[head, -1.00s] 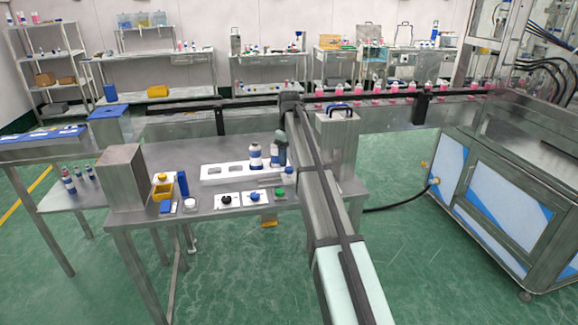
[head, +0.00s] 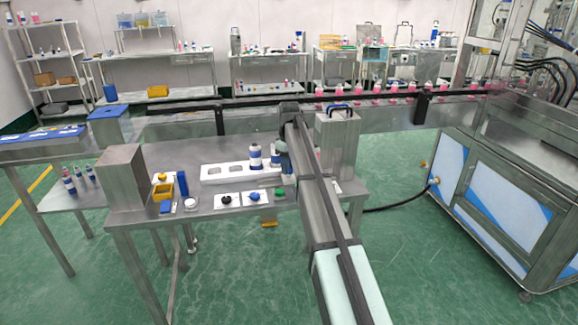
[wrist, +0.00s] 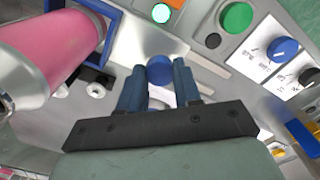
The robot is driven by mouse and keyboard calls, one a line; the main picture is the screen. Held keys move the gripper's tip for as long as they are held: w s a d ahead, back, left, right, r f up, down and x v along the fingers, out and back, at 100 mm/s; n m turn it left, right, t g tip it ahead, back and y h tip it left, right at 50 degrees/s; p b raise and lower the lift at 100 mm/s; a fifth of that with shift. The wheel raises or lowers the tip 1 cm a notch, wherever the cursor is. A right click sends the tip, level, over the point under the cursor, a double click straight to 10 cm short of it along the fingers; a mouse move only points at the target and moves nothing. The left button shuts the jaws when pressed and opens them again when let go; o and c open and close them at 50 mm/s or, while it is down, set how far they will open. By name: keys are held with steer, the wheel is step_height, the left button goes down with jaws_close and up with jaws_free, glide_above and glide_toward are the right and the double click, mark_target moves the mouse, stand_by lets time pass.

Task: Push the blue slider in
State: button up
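In the wrist view, my gripper (wrist: 160,85) shows two blue fingers standing apart. A blue round-ended part (wrist: 160,70), which looks like the blue slider's end, lies between the fingertips as seen from the camera. I cannot tell whether either finger touches it. It sits in front of a pale metal panel. In the head view, the arm's dark end (head: 287,140) is over the table's right part, beside the white rack; the fingers and the slider cannot be made out there.
A large pink canister (wrist: 50,55) is close to my gripper on the left, by a blue square frame (wrist: 108,10). A green button (wrist: 236,18) and a blue knob (wrist: 283,50) are on panels at the right. The white rack (head: 225,174) holds a blue-and-white bottle (head: 255,157).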

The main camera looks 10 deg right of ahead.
jaws_close()
steer(key=shift+d, duration=0.1)
steer(key=shift+d, duration=2)
steer(key=shift+o, duration=1.4)
jaws_free()
steer(key=shift+d, duration=0.1)
steer(key=shift+o, duration=1.3)
step_height(320, 180, up, 14)
steer(key=shift+f, duration=0.15)
